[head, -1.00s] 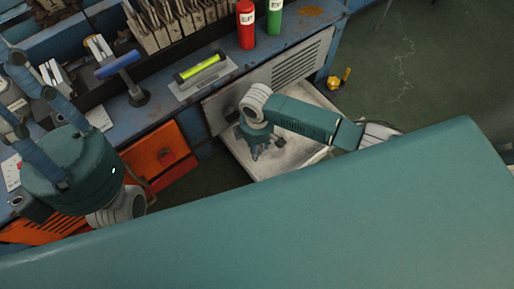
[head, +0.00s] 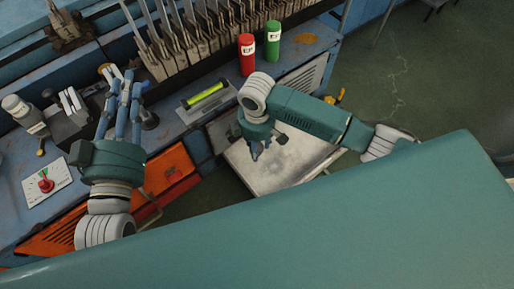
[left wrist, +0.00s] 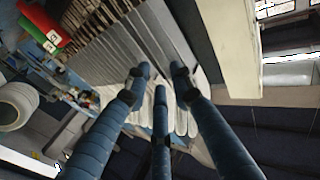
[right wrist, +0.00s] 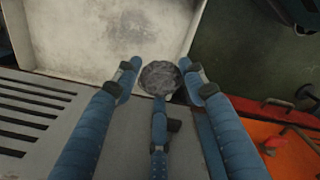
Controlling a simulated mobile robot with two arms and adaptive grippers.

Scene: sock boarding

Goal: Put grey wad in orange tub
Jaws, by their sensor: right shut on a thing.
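The grey wad (right wrist: 160,78) is a round, crumpled lump in the right wrist view. My right gripper (right wrist: 160,80) is shut on it, with the blue fingers around it. In the head view the right gripper (head: 257,150) hangs fingers-down over a pale, shallow metal tray (head: 300,165); the wad cannot be told apart there. My left gripper (head: 124,85) is over the bench at the left, fingers pointing to the back. In the left wrist view its fingertips (left wrist: 165,80) stand apart with nothing seen held between them. I cannot make out an orange tub.
An orange drawer front (head: 172,172) is below the blue bench. On the bench are a red cylinder (head: 247,55), a green cylinder (head: 272,40), a yellow-green level (head: 207,97), a row of grey boards (head: 205,45) and a switch plate (head: 47,182).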

